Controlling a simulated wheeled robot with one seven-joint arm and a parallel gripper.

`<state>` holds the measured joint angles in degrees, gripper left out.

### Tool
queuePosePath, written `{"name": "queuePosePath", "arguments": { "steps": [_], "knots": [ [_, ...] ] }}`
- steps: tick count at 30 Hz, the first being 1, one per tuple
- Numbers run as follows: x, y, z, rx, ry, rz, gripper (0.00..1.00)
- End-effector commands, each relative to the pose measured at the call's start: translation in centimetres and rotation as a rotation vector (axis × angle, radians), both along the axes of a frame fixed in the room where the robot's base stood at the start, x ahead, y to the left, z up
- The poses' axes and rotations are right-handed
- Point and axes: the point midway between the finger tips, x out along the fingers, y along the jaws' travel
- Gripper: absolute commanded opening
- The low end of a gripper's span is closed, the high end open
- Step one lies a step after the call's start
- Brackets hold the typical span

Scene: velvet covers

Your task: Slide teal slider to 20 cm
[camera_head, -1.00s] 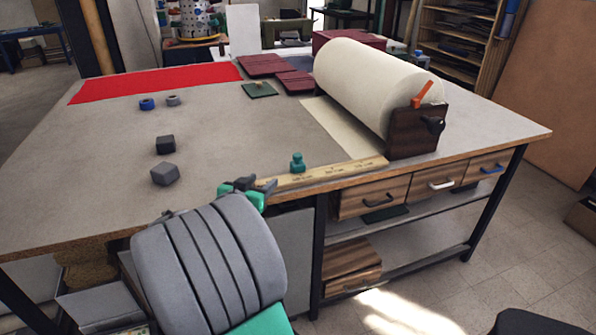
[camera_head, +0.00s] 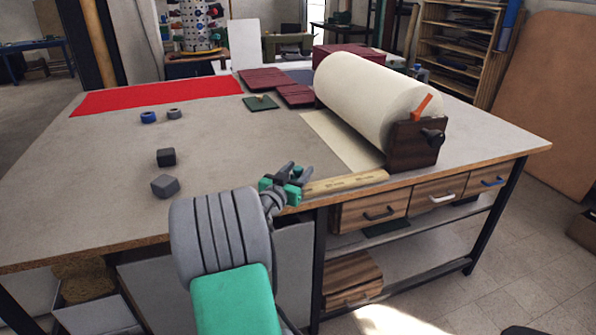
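The wooden ruler strip (camera_head: 345,184) lies along the front edge of the table, and its printed marks are too small to read. My gripper (camera_head: 297,170) is over the strip's left part, where the teal slider stands. Its two dark fingers point away from me and show a gap between them. A small teal patch shows between the fingers; I cannot tell whether it is the slider or a teal part of my gripper. The rest of the slider and the strip's left end are hidden behind my gripper, so contact cannot be told.
A large cream roll (camera_head: 370,95) on a dark wooden holder (camera_head: 414,145) stands beyond the strip's right end. Drawers (camera_head: 369,212) sit below the front edge.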

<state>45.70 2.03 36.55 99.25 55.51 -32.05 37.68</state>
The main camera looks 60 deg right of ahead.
Motion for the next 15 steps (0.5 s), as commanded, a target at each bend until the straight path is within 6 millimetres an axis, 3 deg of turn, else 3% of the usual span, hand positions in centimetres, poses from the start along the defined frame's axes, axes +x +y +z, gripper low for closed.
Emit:
{"name": "queuePosePath", "arguments": {
  "steps": [15],
  "knots": [
    [0.0,0.04,-0.02,0.001,0.0,0.0,0.03]
  ]
}}
